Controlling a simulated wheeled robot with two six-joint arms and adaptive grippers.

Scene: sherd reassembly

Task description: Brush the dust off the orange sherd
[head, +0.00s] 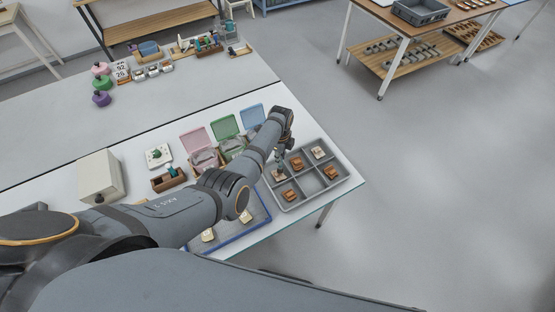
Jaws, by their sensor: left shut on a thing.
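My left gripper (281,161) is at the back left compartment of a grey divided tray (313,196). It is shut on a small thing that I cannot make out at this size. A pale sherd piece (278,175) shows just below the fingertips; I cannot tell whether they touch. Orange-brown sherds lie in other compartments: one at the back (297,163), one at the right (331,172) and one at the front left (289,195). I cannot tell which is the task's orange sherd, and dust is too fine to see. My right gripper is out of view.
A cream sherd (318,152) lies in the tray's back right compartment. A blue-edged mat (225,240) holds pale pieces. A beige box (101,177) stands left. The table edge is just right of the tray.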

